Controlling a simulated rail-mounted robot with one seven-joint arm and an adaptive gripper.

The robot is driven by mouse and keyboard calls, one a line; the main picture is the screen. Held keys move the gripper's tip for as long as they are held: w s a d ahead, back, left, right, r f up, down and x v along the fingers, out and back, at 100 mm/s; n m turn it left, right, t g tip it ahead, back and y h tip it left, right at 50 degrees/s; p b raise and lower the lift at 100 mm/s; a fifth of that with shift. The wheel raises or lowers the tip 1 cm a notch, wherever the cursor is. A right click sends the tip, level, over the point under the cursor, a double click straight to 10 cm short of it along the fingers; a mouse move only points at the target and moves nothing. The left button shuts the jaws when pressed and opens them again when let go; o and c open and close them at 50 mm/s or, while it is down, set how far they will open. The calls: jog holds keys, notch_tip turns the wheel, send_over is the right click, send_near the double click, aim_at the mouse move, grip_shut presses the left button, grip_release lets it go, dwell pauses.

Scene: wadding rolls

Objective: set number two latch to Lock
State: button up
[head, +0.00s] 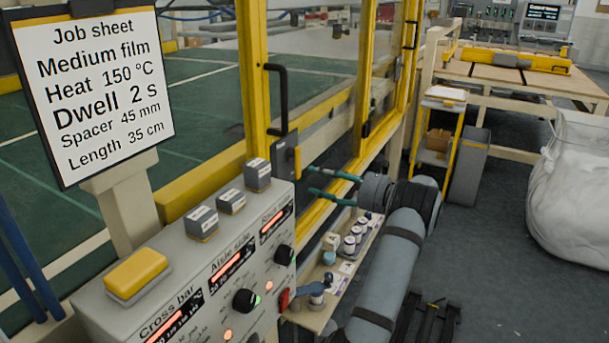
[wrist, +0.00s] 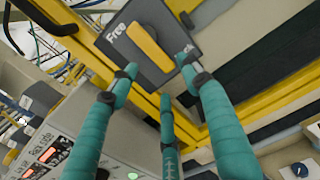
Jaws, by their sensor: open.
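A latch with a dark plate (wrist: 122,52) and a yellow-orange lever (wrist: 150,46) is in front of my gripper in the wrist view. The word "Free" is at the plate's left; a second word at its right is mostly hidden by a finger. The lever slants from upper left to lower right. In the head view the latch plate (head: 283,158) is on the yellow-framed guard, its lever (head: 297,160) roughly upright. I see no latch number. My gripper (head: 311,181) is open, teal fingers pointing left towards the latch; the fingers (wrist: 158,72) show nothing between them.
A grey control panel (head: 236,252) with knobs and red displays stands left of my arm. A black door handle (head: 279,100) is above the latch. A shelf (head: 345,262) with small spools lies below. A job sheet (head: 95,85) hangs at upper left.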

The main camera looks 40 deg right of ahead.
aim_at(298, 173)
jog(key=shift+v, duration=2.25)
jog(key=x, duration=1.2)
jog(key=shift+a, duration=0.1)
